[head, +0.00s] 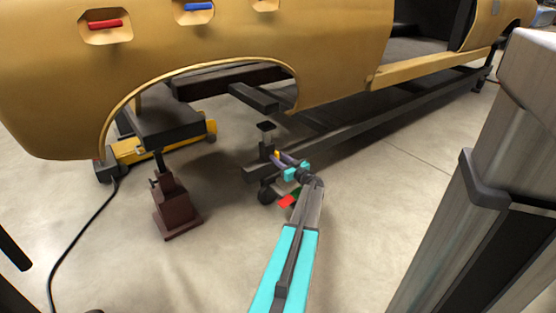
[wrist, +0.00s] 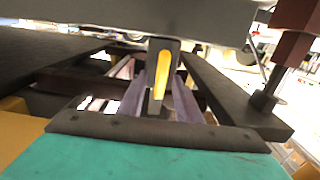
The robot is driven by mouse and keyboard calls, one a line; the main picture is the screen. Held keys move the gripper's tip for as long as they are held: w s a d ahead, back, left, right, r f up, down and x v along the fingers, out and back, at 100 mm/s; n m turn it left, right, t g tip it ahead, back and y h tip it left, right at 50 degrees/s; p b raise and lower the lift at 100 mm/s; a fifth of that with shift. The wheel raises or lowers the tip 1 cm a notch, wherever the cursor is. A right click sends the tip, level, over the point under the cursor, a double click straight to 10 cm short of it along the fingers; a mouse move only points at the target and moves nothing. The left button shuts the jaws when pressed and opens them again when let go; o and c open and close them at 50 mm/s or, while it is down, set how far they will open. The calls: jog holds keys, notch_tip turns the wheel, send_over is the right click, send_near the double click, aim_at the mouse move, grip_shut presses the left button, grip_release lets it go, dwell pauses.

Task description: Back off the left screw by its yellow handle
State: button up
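The yellow handle (wrist: 165,72) stands tilted in front of a dark upright piece, near the middle of the wrist view. In the head view only a small yellow bit of the handle (head: 277,153) shows, at a dark screw post (head: 266,137) under the gold car shell. My gripper (head: 279,158) reaches in low at that post. In the wrist view its two purplish fingers (wrist: 160,92) lie one on each side of the handle. Dark space shows beside the handle, so the fingers look open around it. Whether either finger touches it I cannot tell.
The gold body shell (head: 200,50) hangs over the work spot, with dark frame rails (head: 370,122) beneath it. A brown stand (head: 175,205) and a yellow floor jack (head: 130,150) are at the left. A black cable (head: 83,230) crosses the floor.

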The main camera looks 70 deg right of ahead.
jog(key=shift+w+d, duration=0.35)
jog(key=shift+w, duration=0.2)
jog(key=shift+c, duration=0.2)
grip_shut()
jog(key=shift+s+d, duration=0.1)
jog(key=shift+d, duration=0.15)
jog(key=shift+a, duration=0.15)
